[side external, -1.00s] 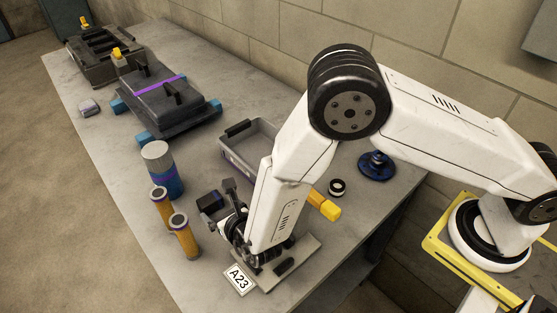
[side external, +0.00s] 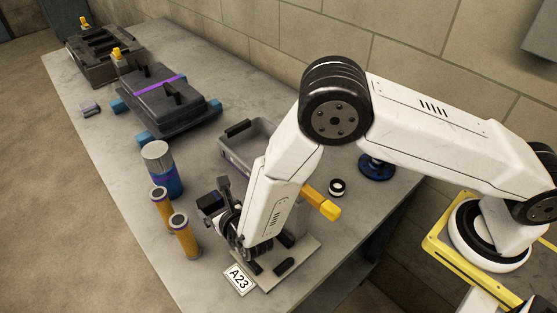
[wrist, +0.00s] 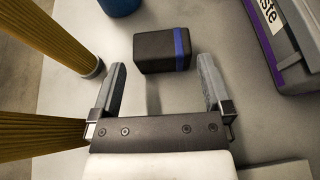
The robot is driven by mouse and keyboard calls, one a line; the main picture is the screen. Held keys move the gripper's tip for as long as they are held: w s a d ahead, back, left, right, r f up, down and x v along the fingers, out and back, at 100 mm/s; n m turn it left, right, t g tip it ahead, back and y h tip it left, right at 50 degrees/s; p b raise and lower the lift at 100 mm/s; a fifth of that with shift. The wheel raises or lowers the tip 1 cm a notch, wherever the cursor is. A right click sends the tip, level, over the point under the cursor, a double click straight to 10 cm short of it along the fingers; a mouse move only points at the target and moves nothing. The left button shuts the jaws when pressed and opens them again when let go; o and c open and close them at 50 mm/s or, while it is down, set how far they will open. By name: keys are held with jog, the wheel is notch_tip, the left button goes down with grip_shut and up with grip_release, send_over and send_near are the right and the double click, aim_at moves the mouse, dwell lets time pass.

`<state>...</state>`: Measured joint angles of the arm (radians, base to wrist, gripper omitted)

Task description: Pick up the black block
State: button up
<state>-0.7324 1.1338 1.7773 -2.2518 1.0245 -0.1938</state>
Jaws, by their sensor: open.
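The black block (wrist: 158,52) with a blue stripe near one end lies on the grey bench in the wrist view, just beyond my open fingertips and roughly centred between them. Its near face is turned toward my gripper (wrist: 161,75). The fingers stand wide apart with nothing between them. In the side view the block (side external: 208,203) sits beside my gripper (side external: 225,190), close to the yellow filters and partly hidden by the gripper.
Two yellow filters (side external: 184,238) (side external: 161,208) stand left of the block, with a blue-and-grey cylinder (side external: 162,172) behind. A grey bin (side external: 235,160) with a purple stripe is on the right.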

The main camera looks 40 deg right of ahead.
aim_at(211, 201)
jog(key=shift+x, duration=2.45)
jog(key=shift+d, duration=0.1)
jog(key=shift+r, duration=0.1)
jog(key=c, duration=1)
